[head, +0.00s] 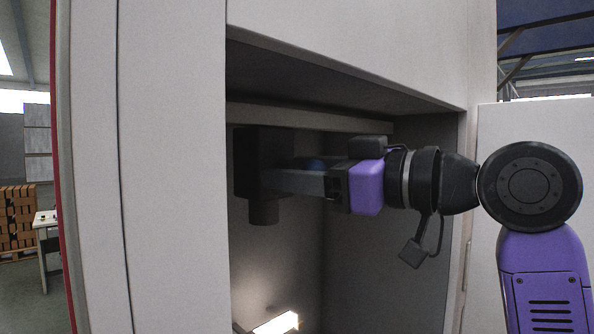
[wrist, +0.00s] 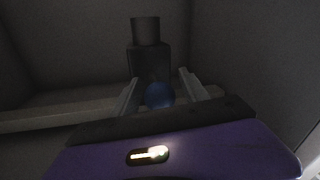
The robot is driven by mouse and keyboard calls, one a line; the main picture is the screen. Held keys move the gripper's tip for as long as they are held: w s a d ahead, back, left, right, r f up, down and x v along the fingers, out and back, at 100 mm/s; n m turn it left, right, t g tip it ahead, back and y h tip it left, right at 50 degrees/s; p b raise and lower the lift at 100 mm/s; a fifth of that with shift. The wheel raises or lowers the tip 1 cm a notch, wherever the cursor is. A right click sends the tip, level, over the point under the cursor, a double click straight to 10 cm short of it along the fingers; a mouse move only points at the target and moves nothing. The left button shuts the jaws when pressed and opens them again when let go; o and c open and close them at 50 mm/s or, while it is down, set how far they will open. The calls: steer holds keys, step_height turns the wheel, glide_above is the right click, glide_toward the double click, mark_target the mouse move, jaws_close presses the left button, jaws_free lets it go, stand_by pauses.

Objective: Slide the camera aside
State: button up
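The camera (head: 262,160) is a dark box with a round lens barrel pointing down, under a rail inside the cabinet opening. In the wrist view the camera (wrist: 149,62) is straight ahead, its barrel towards the top of the picture. A blue ball-shaped knob (wrist: 160,95) sits between my fingers; the knob (head: 312,163) is partly hidden behind a finger in the head view. My gripper (head: 268,181) reaches in from the right, its fingertips at the camera's box. In the wrist view my gripper (wrist: 158,78) is open, with narrow gaps beside the knob. Contact with the camera cannot be told.
A pale rail (head: 310,118) runs across under the cabinet ceiling. The cabinet wall (head: 175,160) stands close on the left. A bright lamp (head: 275,324) is low inside. The space below the camera is clear. A white panel (head: 540,125) stands at right.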

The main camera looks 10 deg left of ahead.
jaws_close()
stand_by(1.2)
